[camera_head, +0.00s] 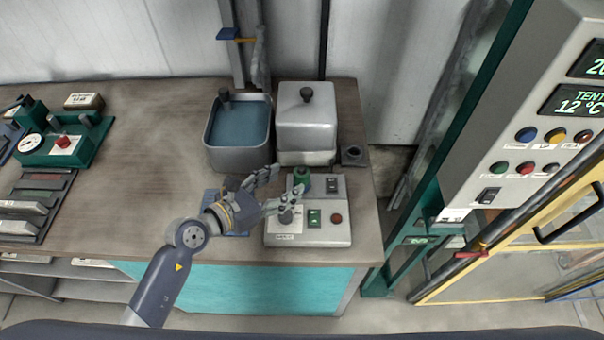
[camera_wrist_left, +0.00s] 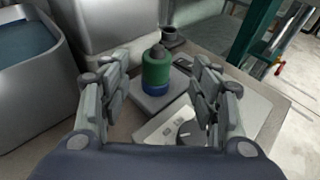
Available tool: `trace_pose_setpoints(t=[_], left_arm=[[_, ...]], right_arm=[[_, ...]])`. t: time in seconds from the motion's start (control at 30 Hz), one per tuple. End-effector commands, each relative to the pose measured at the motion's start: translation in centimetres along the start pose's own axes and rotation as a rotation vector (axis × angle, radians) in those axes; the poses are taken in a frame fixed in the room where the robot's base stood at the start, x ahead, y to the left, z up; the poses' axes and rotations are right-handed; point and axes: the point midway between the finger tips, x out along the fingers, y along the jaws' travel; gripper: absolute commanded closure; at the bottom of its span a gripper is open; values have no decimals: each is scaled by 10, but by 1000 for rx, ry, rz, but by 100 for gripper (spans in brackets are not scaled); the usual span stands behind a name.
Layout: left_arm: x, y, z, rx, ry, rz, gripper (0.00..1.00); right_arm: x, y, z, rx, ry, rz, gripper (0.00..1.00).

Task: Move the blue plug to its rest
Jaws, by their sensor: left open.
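A green cylinder (camera_head: 301,180) with a dark knob on top stands upright on the grey-white control box (camera_head: 338,210). In the left wrist view this cylinder (camera_wrist_left: 157,72) shows a blue lower band (camera_wrist_left: 156,89); no wholly blue plug is clear. My left gripper (camera_head: 279,189) is open just left of the cylinder. In the wrist view the cylinder lies ahead, between the spread fingers (camera_wrist_left: 160,82), with no visible contact. A small dark round cup (camera_head: 353,154), possibly the rest, sits at the bench's right side; it also shows in the wrist view (camera_wrist_left: 172,35). My right gripper is not seen.
A grey tank with blue liquid (camera_head: 238,132) and a lidded grey box (camera_head: 306,118) stand behind the control box. A green device (camera_head: 64,142) is at the left. The bench top (camera_head: 140,170) left of the tank is clear.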

Motion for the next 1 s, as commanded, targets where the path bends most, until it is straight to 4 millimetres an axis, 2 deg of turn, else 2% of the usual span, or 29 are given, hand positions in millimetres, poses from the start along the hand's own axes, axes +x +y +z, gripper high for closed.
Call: trace_pose_setpoints(t=[0.23, 0.6, 0.87, 0.97, 1.0], left_arm=[[16, 1, 1, -2, -1, 0, 43], [57, 4, 0, -3, -2, 0, 43], [60, 4, -1, -1, -1, 0, 43], [60, 4, -1, -2, -1, 0, 61], [60, 4, -1, -2, -1, 0, 70]], right_arm=[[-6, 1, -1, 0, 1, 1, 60], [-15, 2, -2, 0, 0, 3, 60], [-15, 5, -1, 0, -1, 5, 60], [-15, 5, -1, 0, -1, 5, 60], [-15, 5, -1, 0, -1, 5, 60]])
